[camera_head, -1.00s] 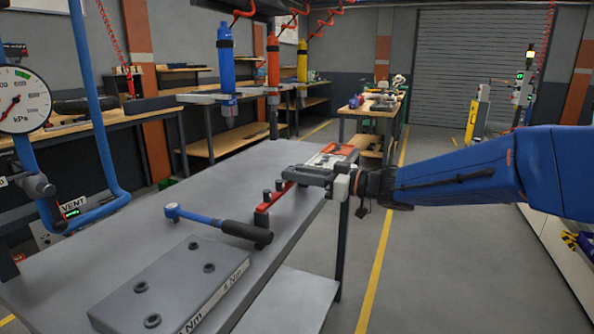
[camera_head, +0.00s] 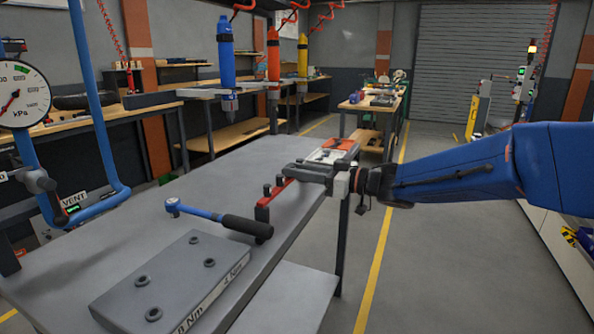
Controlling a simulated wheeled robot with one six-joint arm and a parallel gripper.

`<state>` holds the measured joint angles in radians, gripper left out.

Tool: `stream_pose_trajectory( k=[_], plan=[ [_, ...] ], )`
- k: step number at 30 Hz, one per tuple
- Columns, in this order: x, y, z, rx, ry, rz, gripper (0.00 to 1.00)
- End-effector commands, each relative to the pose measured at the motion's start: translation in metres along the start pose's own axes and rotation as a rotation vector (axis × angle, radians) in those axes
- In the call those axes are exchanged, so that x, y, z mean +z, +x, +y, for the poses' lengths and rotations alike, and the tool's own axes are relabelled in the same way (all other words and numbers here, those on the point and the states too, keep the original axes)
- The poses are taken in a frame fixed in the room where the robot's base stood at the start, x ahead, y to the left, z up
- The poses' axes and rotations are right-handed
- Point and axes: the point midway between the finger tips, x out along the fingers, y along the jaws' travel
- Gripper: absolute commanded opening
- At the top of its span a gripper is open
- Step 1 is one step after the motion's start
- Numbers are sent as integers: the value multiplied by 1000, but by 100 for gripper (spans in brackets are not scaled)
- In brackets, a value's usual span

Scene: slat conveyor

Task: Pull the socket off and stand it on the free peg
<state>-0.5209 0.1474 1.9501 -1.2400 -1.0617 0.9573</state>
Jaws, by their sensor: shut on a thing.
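My gripper (camera_head: 290,172) reaches in from the right over the far part of the grey bench. It is shut at the red rack (camera_head: 262,212), on what appears to be the socket; the gripped part is mostly hidden by the jaws. Short dark upright pieces (camera_head: 267,189) stand on the rack just left of the jaws. They are too small to tell sockets from bare pegs. A ratchet wrench (camera_head: 200,212) with a blue shaft and black grip lies on the bench, its grip end close to the rack.
A grey block (camera_head: 175,275) with several round holes sits on the near part of the bench (camera_head: 110,245). A red and white case (camera_head: 333,152) lies beyond my gripper. Blue, orange and yellow tools hang behind the bench.

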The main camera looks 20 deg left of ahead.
Motion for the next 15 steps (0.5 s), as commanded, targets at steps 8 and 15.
stream_pose_trajectory(
  k=[8,15],
  plan=[
    [4,0,0,0,1,0,3],
    [4,0,0,0,0,0,43]
  ],
)
